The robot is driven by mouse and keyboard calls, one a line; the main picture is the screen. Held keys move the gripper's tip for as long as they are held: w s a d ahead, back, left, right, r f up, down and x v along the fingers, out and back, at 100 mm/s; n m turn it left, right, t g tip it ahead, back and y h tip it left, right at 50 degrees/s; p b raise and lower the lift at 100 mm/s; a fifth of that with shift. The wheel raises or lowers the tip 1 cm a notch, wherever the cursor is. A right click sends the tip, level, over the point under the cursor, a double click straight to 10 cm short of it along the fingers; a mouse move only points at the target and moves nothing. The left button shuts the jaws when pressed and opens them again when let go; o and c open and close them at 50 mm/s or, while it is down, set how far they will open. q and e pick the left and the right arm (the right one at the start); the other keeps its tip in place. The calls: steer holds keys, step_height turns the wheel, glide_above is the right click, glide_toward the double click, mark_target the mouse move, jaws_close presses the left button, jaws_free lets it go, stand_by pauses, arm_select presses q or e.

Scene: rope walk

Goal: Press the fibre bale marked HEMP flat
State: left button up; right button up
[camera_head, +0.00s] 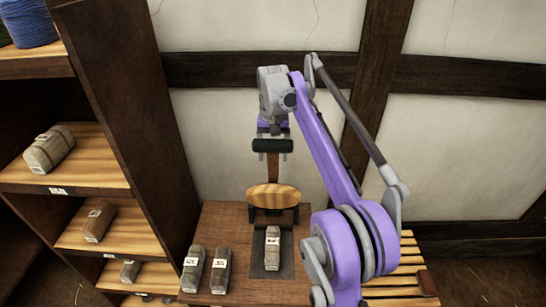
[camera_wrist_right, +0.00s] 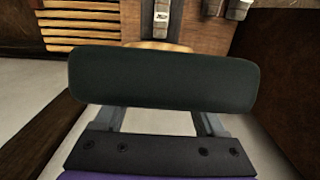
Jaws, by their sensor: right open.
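A press stands on a wooden bench against the wall. Its round wooden block (camera_head: 274,195) sits above a dark bed plate (camera_head: 258,270). A grey-brown bale (camera_head: 272,248) with a white label lies on the plate, below and in front of the block; the label is too small to read. A dark lever handle (camera_head: 272,147) tops an upright brown bar. My right gripper (camera_head: 273,134) is open, right at the handle. In the right wrist view the handle (camera_wrist_right: 165,78) spans the picture and hides my fingertips; contact cannot be told. My left gripper is not in view.
Two labelled bales, one (camera_head: 193,268) and another (camera_head: 221,269), stand left of the plate. A shelf unit (camera_head: 128,110) at the left holds more bales and blue rope (camera_head: 30,22). A slatted wooden surface (camera_head: 402,270) lies at the right.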

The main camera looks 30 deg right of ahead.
steer(key=shift+f, duration=0.3)
jaws_close()
stand_by(1.3)
